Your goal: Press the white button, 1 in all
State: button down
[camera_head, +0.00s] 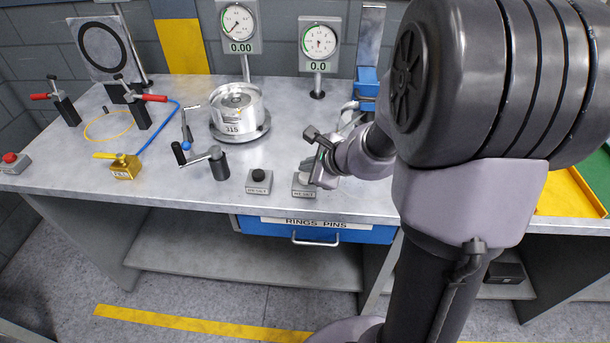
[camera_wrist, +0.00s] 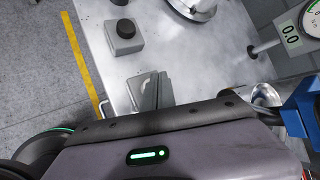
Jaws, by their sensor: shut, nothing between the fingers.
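The grey button box with a label that seems to read REJECT (camera_head: 304,192) stands near the bench's front edge in the head view. Its button top is mostly hidden by my gripper (camera_head: 309,175), so the white button itself cannot be made out clearly. My gripper is shut and empty, pointing down at this box; I cannot tell whether it touches or presses the button. In the wrist view my gripper's fingers (camera_wrist: 152,92) hide most of what lies beneath them.
A black-button box (camera_head: 259,181) stands just left; it also shows in the wrist view (camera_wrist: 124,37). A crank handle (camera_head: 216,163), a round metal clutch part (camera_head: 238,112) and two gauges (camera_head: 239,25) stand behind. A blue drawer (camera_head: 320,230) is below the bench edge.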

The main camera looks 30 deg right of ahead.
aim_at(307, 178)
jog(key=shift+f+b, duration=0.45)
jog(key=shift+b, duration=0.15)
jog(key=shift+f+b, duration=0.55)
jog(key=shift+b, duration=0.1)
dwell(0.7)
dwell(0.3)
jog(key=shift+r+p, duration=0.8)
jog(key=shift+r, duration=0.2)
notch_tip(307, 178, up, 5)
jog(key=p, duration=0.4)
jog(key=shift+r, duration=0.1)
